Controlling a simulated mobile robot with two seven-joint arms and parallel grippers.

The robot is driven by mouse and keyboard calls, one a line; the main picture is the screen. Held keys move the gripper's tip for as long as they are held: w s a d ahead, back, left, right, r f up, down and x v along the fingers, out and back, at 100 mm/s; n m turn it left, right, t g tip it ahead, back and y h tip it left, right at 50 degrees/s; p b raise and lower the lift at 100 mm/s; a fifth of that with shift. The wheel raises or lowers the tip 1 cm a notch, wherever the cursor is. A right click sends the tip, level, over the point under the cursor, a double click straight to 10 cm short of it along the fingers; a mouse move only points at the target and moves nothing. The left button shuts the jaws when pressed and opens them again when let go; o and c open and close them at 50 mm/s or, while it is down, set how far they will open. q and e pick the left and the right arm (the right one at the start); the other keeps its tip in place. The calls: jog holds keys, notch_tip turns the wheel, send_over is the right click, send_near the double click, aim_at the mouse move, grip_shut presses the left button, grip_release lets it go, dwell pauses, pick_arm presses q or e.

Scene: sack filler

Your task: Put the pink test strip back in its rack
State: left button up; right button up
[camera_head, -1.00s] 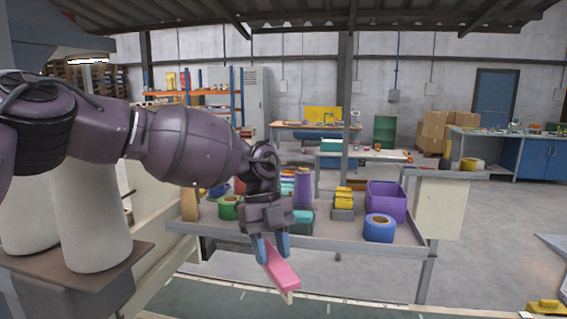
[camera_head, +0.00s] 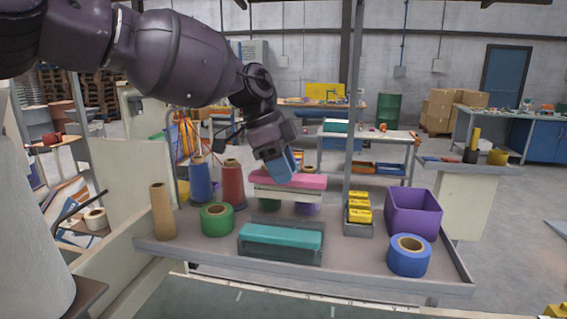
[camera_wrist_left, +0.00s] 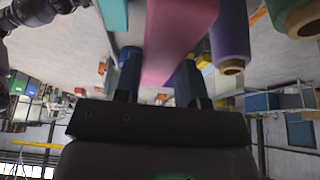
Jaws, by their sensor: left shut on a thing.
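The pink test strip (camera_head: 305,181), a long pink block with a pale underside, is held level above the shelf. My left gripper (camera_head: 281,168) is shut on it from above, with blue fingers at its middle. In the left wrist view the pink strip (camera_wrist_left: 178,40) runs between the fingers (camera_wrist_left: 158,80). A grey rack (camera_head: 280,256) on the shelf, in front of and below the strip, holds a teal block (camera_head: 282,236). Whether this rack has room for the strip cannot be told. My right gripper is not in view.
The shelf (camera_head: 330,273) also bears a green roll (camera_head: 216,218), a tan cone (camera_head: 162,212), blue (camera_head: 200,182) and red (camera_head: 232,186) spools, yellow boxes (camera_head: 359,214) in a holder, a purple bin (camera_head: 413,213) and a blue roll (camera_head: 409,256).

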aim_at(283, 193)
pick_arm(q)
jog(key=shift+s+f, duration=0.25)
jog(key=shift+s, duration=0.1)
jog(key=shift+f, duration=0.3)
jog(key=shift+w+f, duration=0.15)
jog(key=shift+f, duration=1.4)
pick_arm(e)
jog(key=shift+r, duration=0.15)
pick_arm(q)
jog(key=shift+f+b, duration=0.35)
jog(key=shift+f, duration=0.25)
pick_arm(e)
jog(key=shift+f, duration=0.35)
pick_arm(q)
jog(key=shift+f+b, duration=0.65)
jog(key=shift+f, duration=0.75)
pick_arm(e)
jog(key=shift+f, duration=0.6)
pick_arm(q)
jog(key=shift+f, duration=0.1)
